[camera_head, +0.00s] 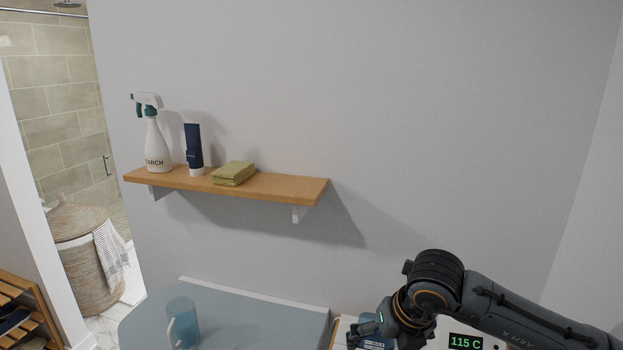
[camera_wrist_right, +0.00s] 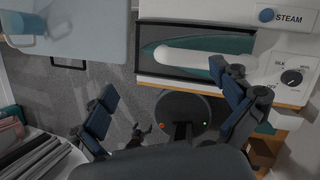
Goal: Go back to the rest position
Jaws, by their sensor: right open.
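My right gripper (camera_head: 368,330) is low at the right of the head view, near the white steam station (camera_head: 467,341) with its green "115 C" display. In the right wrist view my right gripper (camera_wrist_right: 166,108) is open, its two blue-padded fingers wide apart with nothing between them. Below it are the floor and a round dark base. My left gripper does not show in the head view.
A translucent blue mug (camera_head: 183,322) stands on the pale blue board (camera_head: 240,310). A wooden shelf (camera_head: 285,188) holds a spray bottle (camera_head: 157,145), a tube (camera_head: 194,145) and folded green cloths (camera_head: 233,173). A wicker basket (camera_head: 85,265) stands left. A teal and white iron (camera_wrist_right: 195,55) rests on the station.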

